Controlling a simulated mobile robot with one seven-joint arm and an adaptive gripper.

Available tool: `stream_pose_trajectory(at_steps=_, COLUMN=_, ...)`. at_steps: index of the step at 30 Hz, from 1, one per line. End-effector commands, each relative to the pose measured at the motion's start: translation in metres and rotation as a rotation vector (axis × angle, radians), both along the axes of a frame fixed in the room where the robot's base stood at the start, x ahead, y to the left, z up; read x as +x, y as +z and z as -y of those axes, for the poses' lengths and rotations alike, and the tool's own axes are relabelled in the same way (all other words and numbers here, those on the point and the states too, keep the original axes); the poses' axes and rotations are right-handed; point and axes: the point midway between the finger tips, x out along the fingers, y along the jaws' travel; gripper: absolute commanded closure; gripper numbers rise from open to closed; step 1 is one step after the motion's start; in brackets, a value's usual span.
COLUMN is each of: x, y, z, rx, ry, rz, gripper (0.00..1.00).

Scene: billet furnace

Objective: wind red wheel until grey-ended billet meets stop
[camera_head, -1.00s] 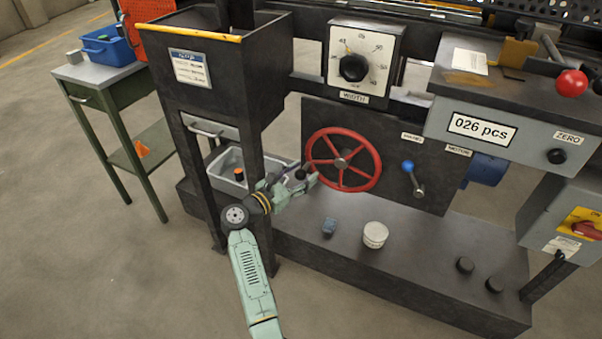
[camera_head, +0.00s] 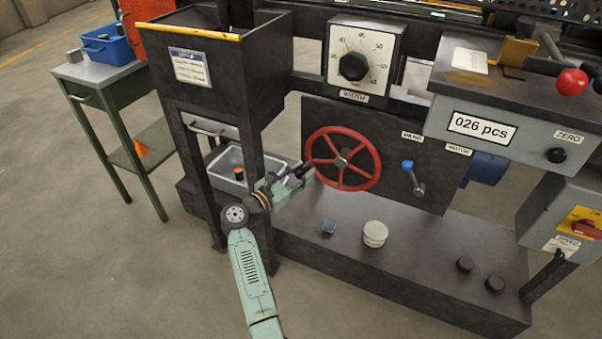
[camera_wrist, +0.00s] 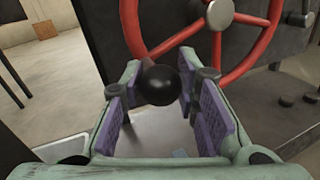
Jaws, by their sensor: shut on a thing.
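The red wheel (camera_head: 377,163) with a grey hub stands upright on a dark panel. It also shows at the top of the wrist view (camera_wrist: 258,57). Its black knob handle (camera_wrist: 158,84) sits at the wheel's lower left rim there. My gripper (camera_head: 302,173) is at the wheel's left side in the head view. In the wrist view its purple-padded fingers (camera_wrist: 167,98) are on either side of the knob, shut on it. I cannot make out the grey-ended billet or its stop in either view.
A blue-knobbed lever (camera_head: 408,165) is right of the wheel. A width dial (camera_head: 366,50) is above it. A grey bin (camera_head: 222,167) is left of my gripper.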

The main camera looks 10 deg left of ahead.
Motion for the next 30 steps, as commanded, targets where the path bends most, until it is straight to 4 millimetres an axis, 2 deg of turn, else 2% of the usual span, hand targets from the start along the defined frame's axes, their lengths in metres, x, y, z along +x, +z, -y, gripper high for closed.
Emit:
stream_pose_trajectory(at_steps=20, x=0.0, y=0.004, z=-0.001, rx=0.04, ry=-0.002, rz=0.014, gripper=1.0)
stream_pose_trajectory(at_steps=30, x=0.001, y=0.018, z=-0.004, rx=0.159, ry=-0.001, rz=0.057, gripper=1.0)
